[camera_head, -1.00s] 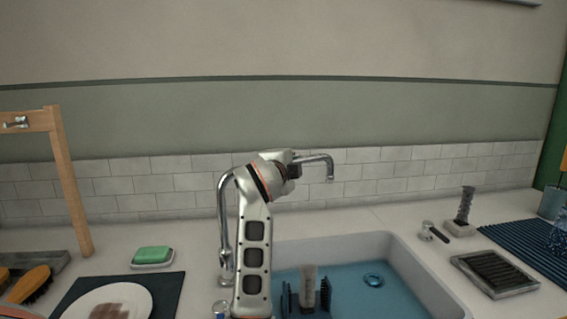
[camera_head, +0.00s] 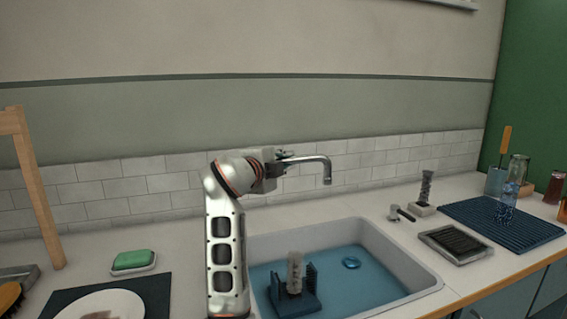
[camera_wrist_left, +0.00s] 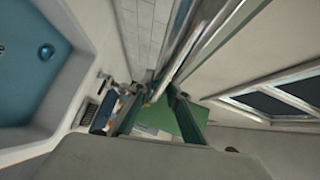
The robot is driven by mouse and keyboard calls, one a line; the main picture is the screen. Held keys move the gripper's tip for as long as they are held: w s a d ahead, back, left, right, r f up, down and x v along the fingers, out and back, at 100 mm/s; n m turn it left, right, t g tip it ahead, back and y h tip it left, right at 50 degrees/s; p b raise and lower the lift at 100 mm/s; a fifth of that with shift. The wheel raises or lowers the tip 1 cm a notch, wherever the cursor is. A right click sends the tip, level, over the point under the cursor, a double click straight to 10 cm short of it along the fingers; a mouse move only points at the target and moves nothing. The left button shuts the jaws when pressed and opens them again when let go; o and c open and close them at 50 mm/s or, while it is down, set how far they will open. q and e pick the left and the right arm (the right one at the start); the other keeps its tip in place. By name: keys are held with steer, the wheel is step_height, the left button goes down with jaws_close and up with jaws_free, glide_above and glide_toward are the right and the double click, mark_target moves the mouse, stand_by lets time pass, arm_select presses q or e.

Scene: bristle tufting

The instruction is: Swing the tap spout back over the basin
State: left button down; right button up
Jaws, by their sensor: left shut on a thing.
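The chrome tap spout (camera_head: 312,160) runs to the right from my left gripper (camera_head: 283,160) in the head view, its tip bent down. My left gripper is shut on the spout. In the wrist view the spout (camera_wrist_left: 184,52) passes up from between the fingers. The basin (camera_head: 415,268) is white with blue water inside and lies below and in front. The spout tip shows against the wall tiles, above the basin's back rim in the picture; I cannot tell its depth exactly. My arm hides the tap's upright. My right gripper is not in view.
A blue rack (camera_head: 300,301) with a ribbed upright piece stands in the basin. A green soap (camera_head: 133,259) on a dish and a plate (camera_head: 98,307) lie to the left. A blue ribbed mat (camera_head: 490,220) with bottles and a dark tray (camera_head: 455,243) lie right of the basin.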

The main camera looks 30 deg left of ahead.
arm_select(q)
steer(key=shift+d+f, duration=0.2)
steer(key=c, duration=2)
jaws_free()
steer(key=shift+s, duration=0.1)
steer(key=shift+o, duration=0.2)
steer(key=shift+s+r, duration=0.1)
steer(key=shift+r, duration=0.05)
steer(key=shift+s, duration=0.15)
steer(key=s+r, duration=0.1)
steer(key=s, duration=1)
steer(key=shift+s+d+r, duration=0.2)
steer(key=shift+s+r, duration=0.05)
steer(key=shift+r, duration=0.05)
